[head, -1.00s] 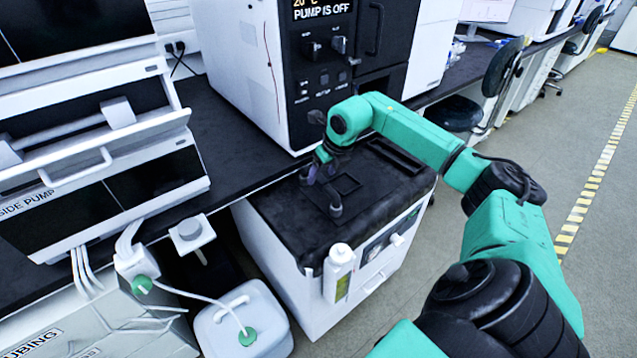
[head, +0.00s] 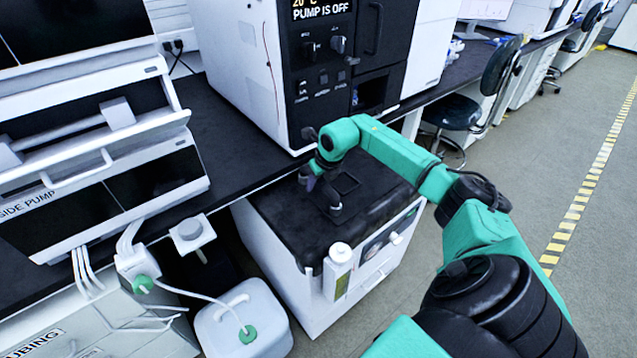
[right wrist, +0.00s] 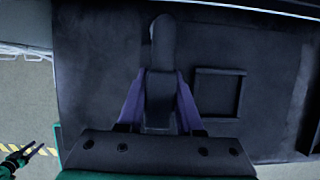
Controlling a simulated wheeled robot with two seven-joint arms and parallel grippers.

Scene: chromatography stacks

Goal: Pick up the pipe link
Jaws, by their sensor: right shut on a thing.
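The pipe link is a dark grey, rounded bar (right wrist: 162,45) in the right wrist view. It lies between the two purple fingers of my right gripper (right wrist: 161,88), which are shut on it. Its far, rounded end sticks out beyond the fingertips over the black cart top. In the head view the right gripper (head: 318,180) is over the cart top, and the link's dark end (head: 335,208) shows below it. I cannot tell whether the link touches the surface. A small black claw (right wrist: 27,154) at the lower left of the wrist view seems to be my left gripper; its opening is unclear.
The cart's black top (head: 285,222) has a raised square frame (right wrist: 218,95) beside the link. A white bottle (head: 338,270) hangs at its front edge. A black-fronted instrument (head: 322,75) stands on the bench behind. A white jug (head: 243,318) sits lower left.

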